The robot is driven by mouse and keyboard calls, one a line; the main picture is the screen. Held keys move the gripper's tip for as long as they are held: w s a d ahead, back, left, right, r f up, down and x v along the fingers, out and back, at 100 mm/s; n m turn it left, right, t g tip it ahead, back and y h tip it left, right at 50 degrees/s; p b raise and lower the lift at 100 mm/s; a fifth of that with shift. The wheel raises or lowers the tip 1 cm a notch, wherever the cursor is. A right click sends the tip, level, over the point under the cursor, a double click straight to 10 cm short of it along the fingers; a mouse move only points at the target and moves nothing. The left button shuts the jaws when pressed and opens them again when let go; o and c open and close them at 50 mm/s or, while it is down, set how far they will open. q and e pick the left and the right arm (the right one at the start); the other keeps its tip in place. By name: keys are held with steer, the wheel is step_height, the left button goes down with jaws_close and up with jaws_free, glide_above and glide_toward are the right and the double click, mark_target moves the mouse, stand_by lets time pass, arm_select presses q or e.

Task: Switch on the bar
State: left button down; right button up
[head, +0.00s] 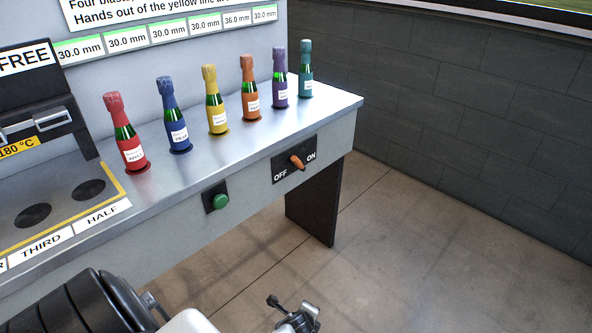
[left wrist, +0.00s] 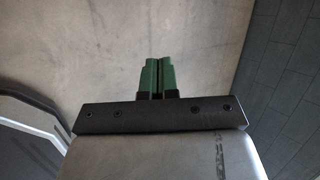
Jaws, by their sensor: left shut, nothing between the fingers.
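The switch has an orange lever (head: 297,162) on a black plate on the front face of the bench, marked OFF at its left and ON at its right. The lever is small, and I cannot tell surely which mark it is set to. My left gripper (left wrist: 158,62) has green fingers, shut together with nothing between them, over bare floor in the left wrist view. In the head view part of my arm shows at the bottom edge, below and apart from the switch. My right gripper is not in view.
A green button (head: 221,201) sits left of the switch. Several foil-topped bottles, such as the red one (head: 127,140), stand on the metal bench top (head: 240,140). A black heater unit (head: 40,105) marked 180 °C is at the left. The floor before the switch is clear.

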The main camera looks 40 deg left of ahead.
arm_select(q)
steer(key=w+a+r+m+t+y+b, duration=0.1)
steer(key=w+a+r+m+t+y, duration=0.35)
steer(key=w+r, duration=0.9)
steer(key=a+r+m+y, duration=0.2)
steer(key=a+r, duration=0.2)
steer(key=r, duration=0.5)
steer(key=w+a+r+m+g+y+b, duration=0.1)
steer(key=a+r, duration=0.3)
steer(key=r, duration=0.5)
steer(key=shift+w+a+r+m+y, duration=0.2)
steer(key=shift+a+m+y, duration=0.1)
steer(key=shift+m+y, duration=0.5)
steer(key=shift+f+g, duration=0.1)
steer(key=shift+g, duration=0.15)
